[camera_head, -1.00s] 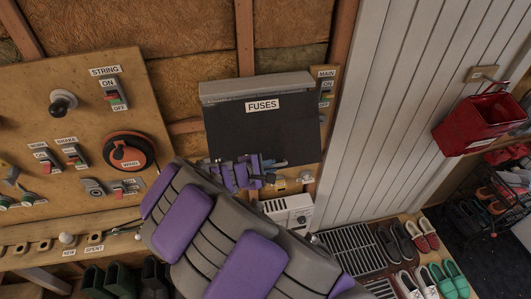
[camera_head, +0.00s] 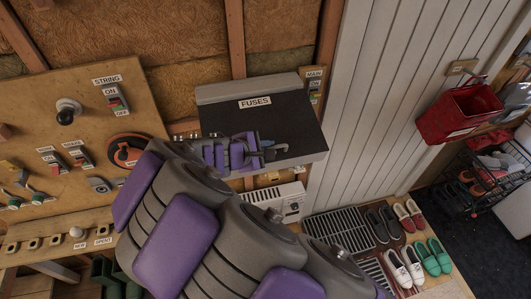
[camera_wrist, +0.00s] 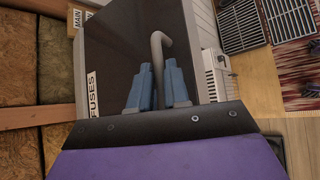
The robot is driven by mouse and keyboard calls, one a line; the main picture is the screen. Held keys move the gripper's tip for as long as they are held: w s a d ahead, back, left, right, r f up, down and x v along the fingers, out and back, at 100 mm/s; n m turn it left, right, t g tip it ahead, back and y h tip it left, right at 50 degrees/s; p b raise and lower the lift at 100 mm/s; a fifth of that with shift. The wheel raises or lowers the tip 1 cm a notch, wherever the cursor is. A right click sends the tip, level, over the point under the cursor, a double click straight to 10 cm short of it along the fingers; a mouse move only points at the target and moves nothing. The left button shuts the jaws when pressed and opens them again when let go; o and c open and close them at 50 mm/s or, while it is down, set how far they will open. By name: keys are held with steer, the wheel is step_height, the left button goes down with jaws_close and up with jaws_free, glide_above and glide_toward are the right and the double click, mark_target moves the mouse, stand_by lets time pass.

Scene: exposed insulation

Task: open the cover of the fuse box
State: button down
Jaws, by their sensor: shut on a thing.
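The fuse box cover (camera_head: 290,115) is a dark panel labelled FUSES under a grey top housing, at the middle of the head view. It also fills the middle of the wrist view (camera_wrist: 120,40). It looks tilted, with its lower edge standing out from the wall. My gripper (camera_head: 272,148) is at the cover's lower part. In the wrist view its blue fingers (camera_wrist: 158,82) are shut on the cover's grey curved handle (camera_wrist: 158,45). My arm hides the area below and left of the cover.
A board of switches (camera_head: 60,120) is at the left, and a MAIN switch (camera_head: 314,92) is right of the box. A white heater (camera_head: 280,200) is below the box. A red bin (camera_head: 460,115) hangs on the right wall. Shoes (camera_head: 405,240) stand at the lower right.

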steer(key=shift+w+a+r+p, duration=0.15)
steer(key=shift+r+p, duration=0.3)
steer(key=shift+r, duration=0.9)
steer(key=shift+w+a+r+p, duration=0.15)
steer(key=shift+r+p, duration=0.3)
steer(key=shift+r, duration=0.9)
steer(key=shift+d, duration=0.1)
steer(key=c, duration=1.6)
jaws_free()
steer(key=shift+o, duration=1.4)
steer(key=shift+w+f, duration=0.15)
steer(key=shift+w, duration=0.25)
steer(key=shift+o, duration=0.8)
